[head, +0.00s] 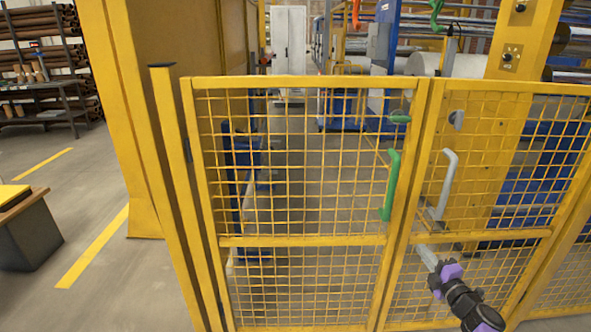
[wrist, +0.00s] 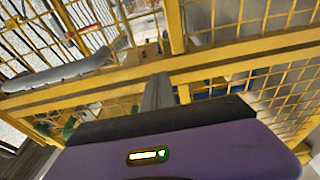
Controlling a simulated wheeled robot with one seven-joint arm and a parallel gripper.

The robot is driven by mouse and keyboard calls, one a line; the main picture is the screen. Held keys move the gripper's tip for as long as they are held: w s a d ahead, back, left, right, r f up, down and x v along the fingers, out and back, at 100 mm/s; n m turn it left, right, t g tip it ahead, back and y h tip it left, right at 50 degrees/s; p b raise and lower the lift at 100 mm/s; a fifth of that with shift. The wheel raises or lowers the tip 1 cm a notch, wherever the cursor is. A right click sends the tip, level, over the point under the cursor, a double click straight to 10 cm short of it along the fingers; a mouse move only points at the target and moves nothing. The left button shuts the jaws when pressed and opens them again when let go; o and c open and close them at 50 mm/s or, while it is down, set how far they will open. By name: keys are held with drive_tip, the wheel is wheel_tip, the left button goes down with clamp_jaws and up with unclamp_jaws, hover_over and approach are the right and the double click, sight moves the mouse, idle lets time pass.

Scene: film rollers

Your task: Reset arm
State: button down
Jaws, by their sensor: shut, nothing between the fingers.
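My arm reaches in from the lower right in the head view, with its purple wrist low in front of the right mesh panel. My gripper (head: 427,252) points up and away, just below the panel's yellow crossbar. In the wrist view the grey fingers (wrist: 157,92) are together, with nothing between them. A grey handle (head: 447,185) on the right panel is above the gripper, and it also shows at the left of the wrist view (wrist: 60,72). The fingers look apart from the handle; whether they touch the mesh I cannot tell.
A yellow mesh gate (head: 305,240) with a green handle (head: 391,185) stands to the left of my gripper and looks closed. Yellow posts and walls flank it. Open floor (head: 95,185) lies at the left, beside a dark table (head: 30,225). Rollers and blue machinery stand behind the fence.

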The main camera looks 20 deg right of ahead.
drive_tip(key=s+d+r+m+t+h, duration=0.1)
drive_tip(key=s+r+m+h, duration=0.1)
drive_tip(key=r+m, duration=0.15)
drive_tip(key=s+d+r+m+h, duration=0.1)
drive_tip(key=s+r+m+h, duration=0.1)
drive_tip(key=r, duration=0.3)
drive_tip(key=s+a+r+m+p, duration=0.1)
drive_tip(key=s+a+m+p, duration=0.15)
drive_tip(key=s+a, duration=0.55)
drive_tip(key=s+a+r+m+y+p, duration=0.1)
drive_tip(key=s+a+m, duration=0.2)
drive_tip(key=s+a, duration=0.55)
drive_tip(key=s+a+r+m+p, duration=0.1)
drive_tip(key=s+a+m+p, duration=0.2)
drive_tip(key=a, duration=0.9)
drive_tip(key=s+a+r+g+y+p, duration=0.1)
drive_tip(key=s+a+r+g+y, duration=0.1)
drive_tip(key=s+a, duration=0.5)
drive_tip(key=s+a+r+m+g+y+p, duration=0.1)
drive_tip(key=s+a+r+y, duration=0.3)
drive_tip(key=s, duration=0.9)
drive_tip(key=a+r+p, duration=0.1)
drive_tip(key=a+r, duration=0.1)
drive_tip(key=a, duration=0.2)
drive_tip(key=shift+s+a+m+g+y, duration=0.2)
drive_tip(key=shift+a+m+g+y, duration=0.1)
drive_tip(key=shift+g+y, duration=0.1)
